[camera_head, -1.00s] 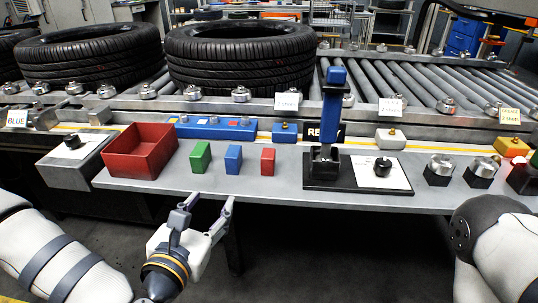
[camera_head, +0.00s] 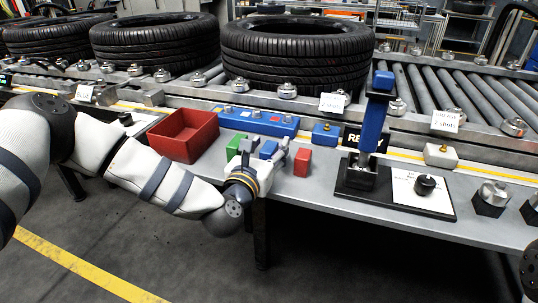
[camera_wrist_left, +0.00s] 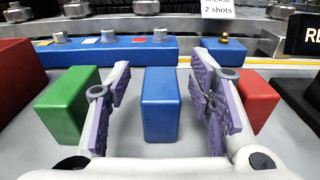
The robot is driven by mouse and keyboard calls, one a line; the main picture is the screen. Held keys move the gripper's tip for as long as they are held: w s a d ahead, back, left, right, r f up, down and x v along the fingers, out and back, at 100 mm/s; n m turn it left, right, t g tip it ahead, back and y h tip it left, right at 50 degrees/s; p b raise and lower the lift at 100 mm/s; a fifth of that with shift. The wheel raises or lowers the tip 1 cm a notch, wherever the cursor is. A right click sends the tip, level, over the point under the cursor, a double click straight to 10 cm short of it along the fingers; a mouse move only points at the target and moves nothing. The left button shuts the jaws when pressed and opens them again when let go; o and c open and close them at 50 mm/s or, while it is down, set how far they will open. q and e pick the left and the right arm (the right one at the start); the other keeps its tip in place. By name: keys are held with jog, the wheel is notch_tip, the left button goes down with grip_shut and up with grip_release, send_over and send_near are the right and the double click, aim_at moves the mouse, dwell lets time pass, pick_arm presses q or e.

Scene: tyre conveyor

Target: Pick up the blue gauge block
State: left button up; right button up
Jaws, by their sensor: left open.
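The blue gauge block (camera_wrist_left: 161,105) stands upright on the grey bench in the left wrist view, between the open fingers of my left gripper (camera_wrist_left: 161,110), with a gap on each side. In the head view the blue block (camera_head: 268,149) shows partly, behind my left gripper (camera_head: 262,158). A green block (camera_wrist_left: 68,103) stands to the left of the fingers and a red block (camera_wrist_left: 254,98) to the right; the red one also shows in the head view (camera_head: 302,161). My right gripper is not in view.
A red open bin (camera_head: 184,138) stands left of the blocks. A long blue button box (camera_head: 250,122) lies behind them. A black stand with a blue-handled device (camera_head: 375,125) is to the right. Tyres (camera_head: 297,55) rest on the roller conveyor behind.

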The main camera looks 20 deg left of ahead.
pick_arm(q)
jog(key=shift+w, duration=0.2)
grip_shut()
